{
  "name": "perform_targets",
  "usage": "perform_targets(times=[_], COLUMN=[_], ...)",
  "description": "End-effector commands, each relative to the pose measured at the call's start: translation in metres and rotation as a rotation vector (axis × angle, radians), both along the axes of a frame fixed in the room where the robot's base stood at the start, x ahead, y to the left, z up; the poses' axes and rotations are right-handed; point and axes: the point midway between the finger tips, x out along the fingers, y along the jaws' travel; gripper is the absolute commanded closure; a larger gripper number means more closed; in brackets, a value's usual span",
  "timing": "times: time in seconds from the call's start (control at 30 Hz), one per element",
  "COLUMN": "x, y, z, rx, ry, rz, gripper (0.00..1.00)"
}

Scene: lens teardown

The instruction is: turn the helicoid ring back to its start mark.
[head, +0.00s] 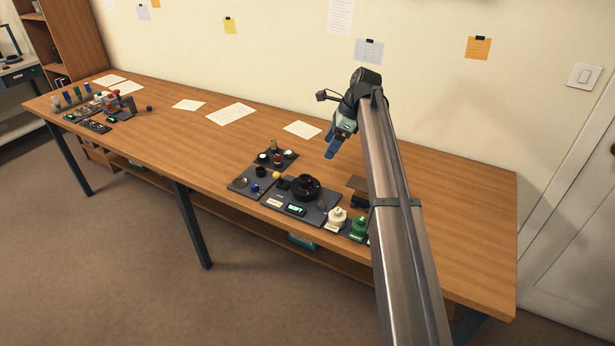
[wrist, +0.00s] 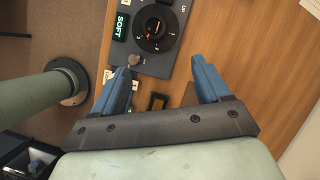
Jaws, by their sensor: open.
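The black round helicoid ring (head: 305,186) sits on a dark base plate (head: 318,214) near the bench's front edge. It also shows near the top of the wrist view (wrist: 155,28), with small red and pale marks on its face. Which mark is the start mark is too small to tell. A lit green display (wrist: 121,27) beside it reads SOFT. My gripper (wrist: 160,64) is open, its two blue fingers apart with nothing held between them. In the head view my gripper (head: 332,150) hangs above the bench, behind and right of the ring, apart from it.
Dark trays with small parts (head: 275,158) lie behind and left. Paper sheets (head: 231,114) lie farther back. The bench's middle and right end look clear.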

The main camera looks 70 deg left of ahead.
Motion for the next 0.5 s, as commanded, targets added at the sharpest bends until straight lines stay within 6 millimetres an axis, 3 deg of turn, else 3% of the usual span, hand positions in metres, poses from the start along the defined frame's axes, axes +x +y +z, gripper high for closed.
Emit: perform_targets(times=[0.1, 0.27, 0.5], x=[-0.016, -0.023, -0.035], y=[0.002, 0.003, 0.007], z=[0.000, -0.009, -0.043], rx=[-0.022, -0.028, -0.028], ry=[0.001, 0.001, 0.001], rz=[0.016, 0.019, 0.018], gripper=[0.24, 0.24, 0.24])
